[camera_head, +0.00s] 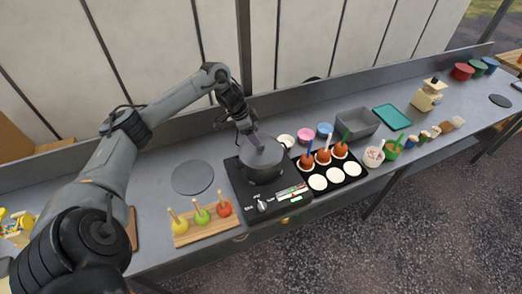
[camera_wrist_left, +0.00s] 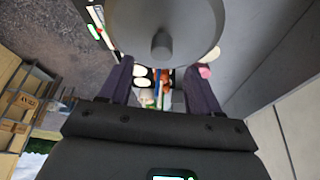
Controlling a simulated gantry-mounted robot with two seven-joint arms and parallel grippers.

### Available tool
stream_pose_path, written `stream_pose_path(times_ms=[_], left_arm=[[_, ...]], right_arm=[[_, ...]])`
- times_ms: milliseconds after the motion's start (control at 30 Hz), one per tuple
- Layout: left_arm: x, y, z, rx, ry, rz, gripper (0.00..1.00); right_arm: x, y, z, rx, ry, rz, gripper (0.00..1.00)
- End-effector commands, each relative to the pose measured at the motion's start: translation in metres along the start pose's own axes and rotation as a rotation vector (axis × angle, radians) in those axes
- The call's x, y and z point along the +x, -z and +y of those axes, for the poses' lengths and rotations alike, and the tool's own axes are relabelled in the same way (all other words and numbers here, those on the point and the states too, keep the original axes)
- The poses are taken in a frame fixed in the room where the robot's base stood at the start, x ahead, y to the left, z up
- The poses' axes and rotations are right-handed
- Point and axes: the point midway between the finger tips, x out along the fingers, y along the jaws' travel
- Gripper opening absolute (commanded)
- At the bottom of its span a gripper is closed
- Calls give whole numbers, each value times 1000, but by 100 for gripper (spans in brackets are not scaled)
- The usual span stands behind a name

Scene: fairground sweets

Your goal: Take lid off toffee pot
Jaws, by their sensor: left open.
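The dark grey toffee pot (camera_head: 262,174) stands on a black hot plate (camera_head: 240,190) with a dial on its front. Its round grey lid (camera_head: 264,155) sits on the pot. The lid also shows in the left wrist view (camera_wrist_left: 190,25), with its short round knob (camera_wrist_left: 162,46) in line with the gap between my fingers. My left gripper (camera_head: 254,138) is just above the lid, open, with its two fingers (camera_wrist_left: 161,65) apart. I cannot tell whether the fingers reach beside the knob. My right gripper is not in view.
A round dark grey disc (camera_head: 192,178) lies left of the hot plate. A wooden rack (camera_head: 205,229) with three apples on sticks stands in front. A black tray (camera_head: 345,185) with toffee apples and white rounds is right. A grey bin (camera_head: 357,123) and teal tray (camera_head: 393,117) stand further right.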

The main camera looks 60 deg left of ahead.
Motion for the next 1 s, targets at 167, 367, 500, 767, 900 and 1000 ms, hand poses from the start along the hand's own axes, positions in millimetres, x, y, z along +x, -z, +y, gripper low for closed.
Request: stream_pose_path(times_ms=[167, 367, 500, 767, 900, 1000], left_arm=[[15, 0, 0, -2, -5, -1, 63], [41, 1, -1, -3, -3, 1, 63], [50, 0, -1, -1, -1, 0, 63], [52, 0, -2, 0, 0, -1, 63], [52, 0, -2, 0, -1, -1, 41], [52, 0, -2, 0, -1, -1, 26]], right_arm=[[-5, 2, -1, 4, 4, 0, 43], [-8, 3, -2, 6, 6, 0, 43], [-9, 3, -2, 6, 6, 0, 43], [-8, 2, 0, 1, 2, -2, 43], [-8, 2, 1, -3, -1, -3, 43], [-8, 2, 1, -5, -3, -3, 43]])
